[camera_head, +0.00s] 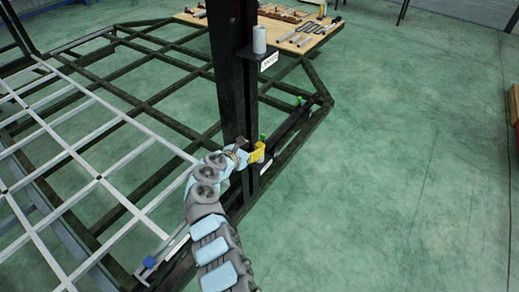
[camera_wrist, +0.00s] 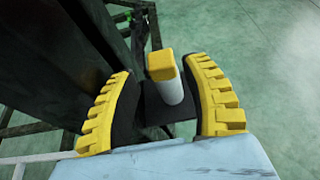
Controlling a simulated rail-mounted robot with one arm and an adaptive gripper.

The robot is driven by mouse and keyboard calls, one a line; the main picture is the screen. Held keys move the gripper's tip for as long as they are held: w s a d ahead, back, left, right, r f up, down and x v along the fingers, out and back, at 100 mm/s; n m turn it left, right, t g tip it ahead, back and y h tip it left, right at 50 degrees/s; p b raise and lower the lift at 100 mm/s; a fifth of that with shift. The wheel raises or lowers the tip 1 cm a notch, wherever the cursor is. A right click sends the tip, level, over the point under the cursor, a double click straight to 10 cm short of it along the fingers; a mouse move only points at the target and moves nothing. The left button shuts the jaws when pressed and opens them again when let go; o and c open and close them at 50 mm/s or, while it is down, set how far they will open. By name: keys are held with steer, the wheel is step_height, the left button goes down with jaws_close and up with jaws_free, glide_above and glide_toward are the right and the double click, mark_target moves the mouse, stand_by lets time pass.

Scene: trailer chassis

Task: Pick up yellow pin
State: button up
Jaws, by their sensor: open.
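The yellow pin (camera_wrist: 162,68) shows in the wrist view as a yellow cap on a pale grey cylinder. It stands up from a small dark plate (camera_wrist: 158,108) beside a dark post. My gripper (camera_wrist: 161,70) is open, with one yellow-ridged finger on each side of the pin. The right finger is close to the pin, and a wider gap shows at the left; I cannot tell whether either touches. In the head view my gripper (camera_head: 253,152) is at the post's lower bracket, and the pin cannot be told apart from the yellow fingers.
A black upright post (camera_head: 229,80) rises right beside my gripper. A grey cylinder (camera_head: 259,39) stands on a labelled bracket higher up it. The dark chassis frame (camera_head: 160,75) spreads left and behind. A wooden table (camera_head: 270,30) with tools is at the back. Open green floor lies right.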

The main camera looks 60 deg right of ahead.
mark_target(259, 145)
steer(key=b+x, duration=0.2)
steer(key=x, duration=0.1)
steer(key=shift+d+f, duration=0.15)
steer(key=shift+f, duration=0.1)
steer(key=shift+b+x, duration=0.55)
steer(key=shift+x, duration=0.25)
steer(key=shift+s+r, duration=0.1)
steer(key=shift+r, duration=0.05)
jaws_close()
